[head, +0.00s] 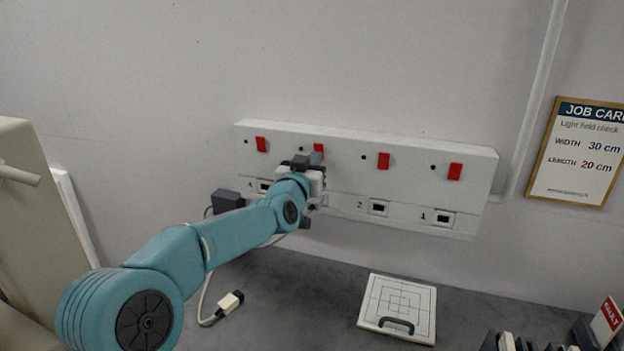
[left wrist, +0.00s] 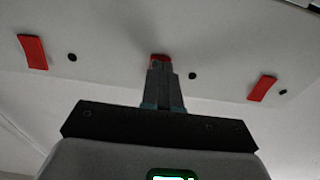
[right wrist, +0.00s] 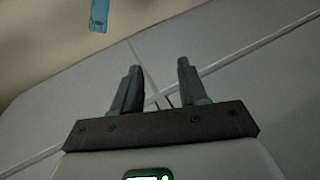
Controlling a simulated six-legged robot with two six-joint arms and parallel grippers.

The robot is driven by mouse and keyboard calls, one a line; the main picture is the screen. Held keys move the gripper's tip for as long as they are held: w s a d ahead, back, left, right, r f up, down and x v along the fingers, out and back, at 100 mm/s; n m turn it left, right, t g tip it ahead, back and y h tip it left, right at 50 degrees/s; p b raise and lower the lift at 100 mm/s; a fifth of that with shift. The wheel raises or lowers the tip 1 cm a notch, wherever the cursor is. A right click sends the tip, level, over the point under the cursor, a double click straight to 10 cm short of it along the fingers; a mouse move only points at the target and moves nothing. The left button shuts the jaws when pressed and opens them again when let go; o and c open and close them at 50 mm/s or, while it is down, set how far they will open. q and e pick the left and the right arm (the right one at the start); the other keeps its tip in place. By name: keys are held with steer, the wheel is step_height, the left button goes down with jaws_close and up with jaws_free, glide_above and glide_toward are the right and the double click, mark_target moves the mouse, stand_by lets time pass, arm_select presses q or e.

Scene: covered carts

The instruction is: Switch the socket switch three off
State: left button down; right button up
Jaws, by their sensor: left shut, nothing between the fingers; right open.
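The white socket panel (head: 410,150) is on the wall, with several red rocker switches and sockets. Labels 1, 2 and 4 are readable from right to left; the label between 2 and 4 is hidden by my arm. Switch three (head: 319,148) shows just above my left gripper (head: 311,170), which partly covers it. In the left wrist view my left gripper's shut fingers (left wrist: 163,72) point at the red switch (left wrist: 159,58), overlapping its edge; I cannot tell whether they touch. My right gripper (right wrist: 156,72) is open and empty, away from the panel.
Switch two (head: 383,160) and switch four (head: 262,144) flank it. A black plug (head: 227,201) is at the panel's left. Below are a loose white connector (head: 231,302) and a square grid plate (head: 398,305) on the grey cart top. A job card (head: 580,150) hangs right.

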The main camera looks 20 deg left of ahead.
arm_select(q)
steer(key=shift+r, duration=0.15)
arm_select(e)
steer(key=shift+f, duration=0.65)
arm_select(q)
steer(key=shift+a+r, duration=0.1)
arm_select(e)
steer(key=shift+r, duration=0.1)
